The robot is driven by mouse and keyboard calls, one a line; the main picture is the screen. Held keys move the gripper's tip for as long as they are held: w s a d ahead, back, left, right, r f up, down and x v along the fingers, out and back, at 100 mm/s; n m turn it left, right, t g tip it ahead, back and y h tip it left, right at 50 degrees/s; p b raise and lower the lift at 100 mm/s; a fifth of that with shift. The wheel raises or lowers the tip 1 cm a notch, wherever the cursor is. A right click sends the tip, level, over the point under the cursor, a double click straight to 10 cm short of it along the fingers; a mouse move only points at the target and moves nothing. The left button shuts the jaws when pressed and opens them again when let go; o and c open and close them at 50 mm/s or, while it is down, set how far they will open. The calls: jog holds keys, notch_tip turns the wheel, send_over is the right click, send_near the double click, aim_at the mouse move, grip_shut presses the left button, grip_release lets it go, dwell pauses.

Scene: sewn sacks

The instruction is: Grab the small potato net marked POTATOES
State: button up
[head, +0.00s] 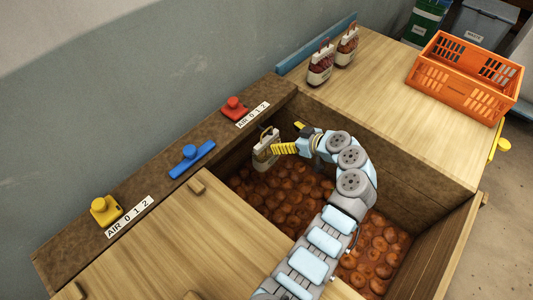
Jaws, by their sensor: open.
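A small tan net sack (265,153) with a pale label band and a top loop is in the head view, at the left wall of the sunken wooden bin. Its lettering is too small to read, and I cannot tell what it hangs from or rests on. My gripper (284,138) has yellow ribbed fingers and is open just right of this sack. One finger is close to the sack's right side; I cannot tell whether it touches.
The bin (425,158) holds many round brown-orange vegetables (283,206) below my arm. An orange crate (463,77) stands on the far right table. Red (234,108), blue (191,158) and yellow (105,209) fixtures line the ledge at left. The far table's middle is clear.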

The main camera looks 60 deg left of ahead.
aim_at(272, 134)
jog(key=x, duration=0.4)
jog(key=shift+s, duration=0.1)
jog(key=shift+w+f+b+x, duration=0.15)
jog(key=shift+b+x, duration=0.3)
jog(key=shift+x, duration=1)
jog(key=shift+w+f+b+x, duration=0.1)
jog(key=shift+b+x, duration=0.3)
jog(key=shift+x, duration=1.05)
jog(key=shift+d, duration=0.15)
jog(key=c, duration=1.3)
